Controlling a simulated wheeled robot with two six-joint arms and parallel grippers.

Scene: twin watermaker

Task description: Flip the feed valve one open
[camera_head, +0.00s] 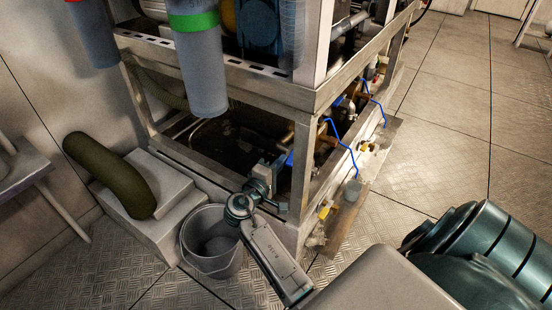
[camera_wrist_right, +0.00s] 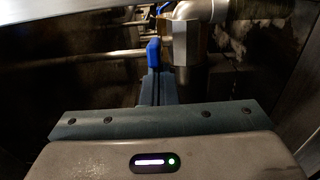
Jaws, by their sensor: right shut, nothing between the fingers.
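A blue valve handle (camera_wrist_right: 153,50) stands upright just beyond my right fingertips in the right wrist view, in front of a metal pipe elbow (camera_wrist_right: 192,30). A blue handle (camera_head: 290,158) also shows in the head view, low inside the metal frame and close to my right gripper (camera_head: 276,168). My right gripper is shut and empty, and its fingers (camera_wrist_right: 158,76) point at the handle. I cannot tell whether they touch it. The valve body is mostly hidden. My left gripper is not in view.
The metal frame (camera_head: 230,78) surrounds the pipework, with a post close to my right arm. A grey bucket (camera_head: 212,265) stands on the floor beside that arm. Blue bent rods (camera_head: 342,145) stick out along the right side.

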